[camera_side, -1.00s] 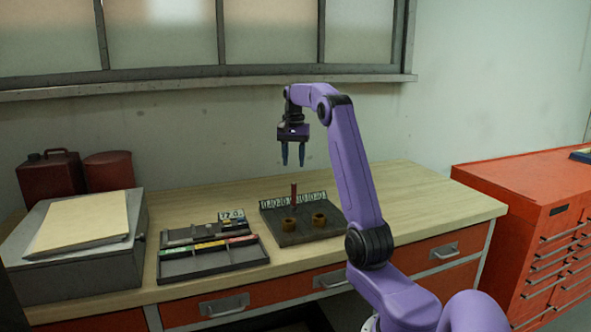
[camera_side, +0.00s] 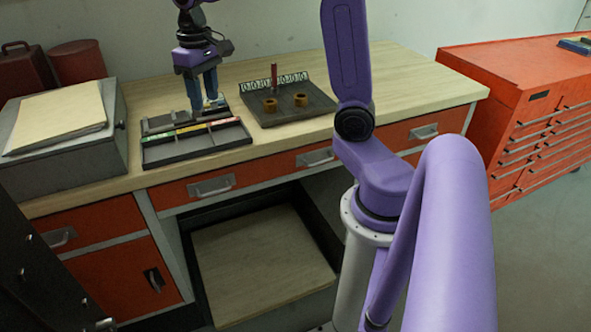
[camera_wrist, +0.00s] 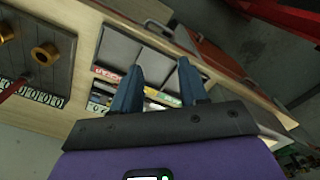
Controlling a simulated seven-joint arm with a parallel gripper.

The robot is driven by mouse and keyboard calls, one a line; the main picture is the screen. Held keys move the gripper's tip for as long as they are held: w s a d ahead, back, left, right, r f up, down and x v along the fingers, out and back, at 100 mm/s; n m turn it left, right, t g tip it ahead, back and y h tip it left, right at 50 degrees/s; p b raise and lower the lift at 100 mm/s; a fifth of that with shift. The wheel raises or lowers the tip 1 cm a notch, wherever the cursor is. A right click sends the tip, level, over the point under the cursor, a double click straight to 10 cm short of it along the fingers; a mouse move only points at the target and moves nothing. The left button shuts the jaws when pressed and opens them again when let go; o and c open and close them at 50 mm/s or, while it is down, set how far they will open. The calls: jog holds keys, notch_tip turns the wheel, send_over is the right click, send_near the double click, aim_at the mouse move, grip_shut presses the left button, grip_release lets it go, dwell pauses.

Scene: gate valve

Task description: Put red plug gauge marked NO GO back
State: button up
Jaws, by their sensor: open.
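A slim red upright piece (camera_side: 274,73) stands at the back of a dark plate (camera_side: 300,113) with brass-coloured rings, in front of a row of number tags. In the wrist view the red piece (camera_wrist: 12,88) shows at the left edge. I cannot read a NO GO mark on it. A dark compartment tray (camera_side: 190,153) with red, yellow and green labels lies left of the plate. My gripper (camera_side: 206,106) is open, fingers down, over the rack at the tray's back. In the wrist view my gripper (camera_wrist: 158,70) has small parts and labels between and behind its fingers.
Two brass-coloured rings (camera_side: 270,105) sit on the plate. A grey box (camera_side: 65,135) with a folder on top stands at the left, with red cans behind. The wooden bench (camera_side: 410,85) is clear to the right. A red drawer cabinet (camera_side: 520,100) stands beyond it.

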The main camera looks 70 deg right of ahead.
jog(key=s+a+f+n, duration=0.3)
jog(key=s+a+n, duration=0.5)
jog(key=s, duration=0.4)
jog(key=s+a+f+n, duration=0.1)
jog(key=s+f+n, duration=0.1)
jog(key=s, duration=0.4)
jog(key=s+f+n, duration=0.2)
jog(key=s+n, duration=0.1)
jog(key=s, duration=0.4)
jog(key=shift+a+n, duration=0.3)
jog(key=shift+a, duration=0.1)
jog(key=shift+o, duration=0.4)
jog(key=shift+w, duration=0.1)
